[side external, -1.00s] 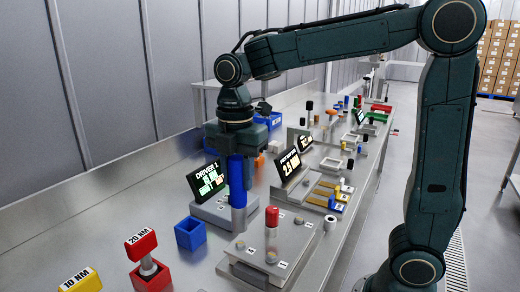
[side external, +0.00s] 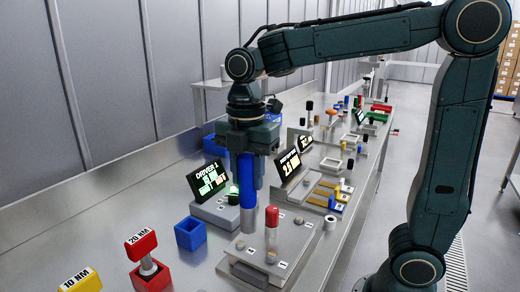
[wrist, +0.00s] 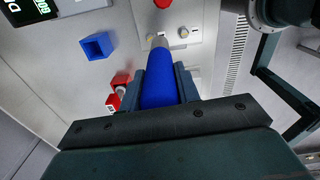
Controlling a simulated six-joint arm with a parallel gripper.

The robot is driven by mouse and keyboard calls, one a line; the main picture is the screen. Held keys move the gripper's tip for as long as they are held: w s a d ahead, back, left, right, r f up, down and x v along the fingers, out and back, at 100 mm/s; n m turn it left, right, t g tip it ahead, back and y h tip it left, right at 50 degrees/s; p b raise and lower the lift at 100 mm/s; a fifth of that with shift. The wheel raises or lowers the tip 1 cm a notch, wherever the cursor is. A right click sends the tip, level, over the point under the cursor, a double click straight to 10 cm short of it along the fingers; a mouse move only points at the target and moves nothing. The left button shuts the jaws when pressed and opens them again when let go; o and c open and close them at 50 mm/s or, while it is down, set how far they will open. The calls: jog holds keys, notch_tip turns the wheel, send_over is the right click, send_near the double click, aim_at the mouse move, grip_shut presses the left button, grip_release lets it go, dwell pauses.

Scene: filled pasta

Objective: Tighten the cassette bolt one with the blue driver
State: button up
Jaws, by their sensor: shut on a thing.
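My gripper (side external: 249,147) is shut on the blue driver (side external: 247,178) and holds it upright, tip down. The blue driver also shows between the fingers in the wrist view (wrist: 158,88), with its grey tip (wrist: 158,42) pointing at the grey cassette plate (side external: 262,262). The plate carries several bolts with number labels; one bolt (wrist: 183,32) lies just right of the tip in the wrist view. A red-topped post (side external: 271,216) stands on the plate, right of the driver. Whether the tip touches anything I cannot tell.
An empty blue bin (side external: 190,234) stands left of the plate. The Driver 1 display (side external: 208,181) stands behind it. A red 20 NM block (side external: 141,245) and a yellow 10 NM block (side external: 80,281) are at the front left. More fixtures line the bench farther back.

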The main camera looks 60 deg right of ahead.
jog(key=s, duration=0.2)
jog(key=s+r, duration=0.1)
jog(key=s, duration=0.2)
jog(key=shift+s+r, duration=0.25)
jog(key=shift+s, duration=0.05)
jog(key=shift+f, duration=0.2)
jog(key=shift+f, duration=3.55)
dwell(1.1)
jog(key=shift+r, duration=0.1)
jog(key=shift+r, duration=2.45)
jog(key=shift+w, duration=0.1)
